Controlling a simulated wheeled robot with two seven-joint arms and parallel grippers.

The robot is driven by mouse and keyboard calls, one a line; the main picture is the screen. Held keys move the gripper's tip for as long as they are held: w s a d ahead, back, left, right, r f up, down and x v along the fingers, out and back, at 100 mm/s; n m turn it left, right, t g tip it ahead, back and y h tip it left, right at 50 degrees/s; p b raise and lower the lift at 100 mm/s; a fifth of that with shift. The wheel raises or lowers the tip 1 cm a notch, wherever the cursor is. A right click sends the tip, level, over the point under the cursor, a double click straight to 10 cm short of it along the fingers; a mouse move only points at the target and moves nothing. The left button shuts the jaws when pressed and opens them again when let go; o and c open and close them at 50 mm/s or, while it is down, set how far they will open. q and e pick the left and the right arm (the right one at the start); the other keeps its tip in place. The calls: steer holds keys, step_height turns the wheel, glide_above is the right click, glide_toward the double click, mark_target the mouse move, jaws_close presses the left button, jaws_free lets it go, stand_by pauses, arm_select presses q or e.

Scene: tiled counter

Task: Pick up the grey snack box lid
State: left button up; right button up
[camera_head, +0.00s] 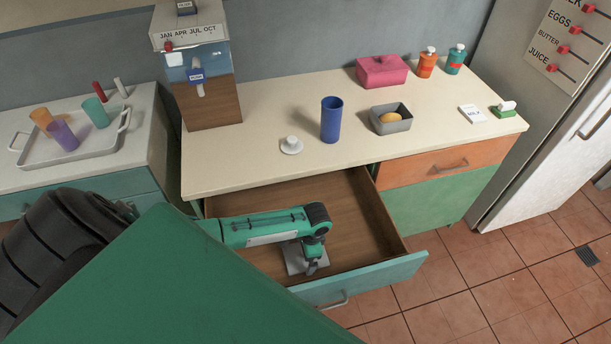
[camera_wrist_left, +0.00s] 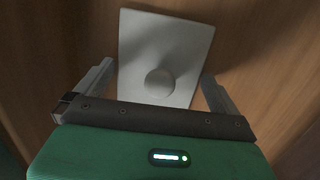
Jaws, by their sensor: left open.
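The grey lid (camera_head: 293,264) is a flat, square plate lying in the open drawer. In the left wrist view the lid (camera_wrist_left: 165,45) shows a round knob in its middle. My left gripper (camera_head: 311,267) reaches down into the drawer over the lid. In the left wrist view its fingers stand apart on either side of the knob, with nothing held. Whether the fingers touch the lid cannot be told. An open grey box (camera_head: 390,126) with a yellow item inside stands on the counter. My right gripper is not in view.
The wooden drawer (camera_head: 362,217) is pulled out, with walls and a teal front (camera_head: 370,279) around my gripper. The drawer's right part is clear.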

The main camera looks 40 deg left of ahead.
arm_select(q)
steer(key=c, duration=0.6)
steer(key=shift+r, duration=0.15)
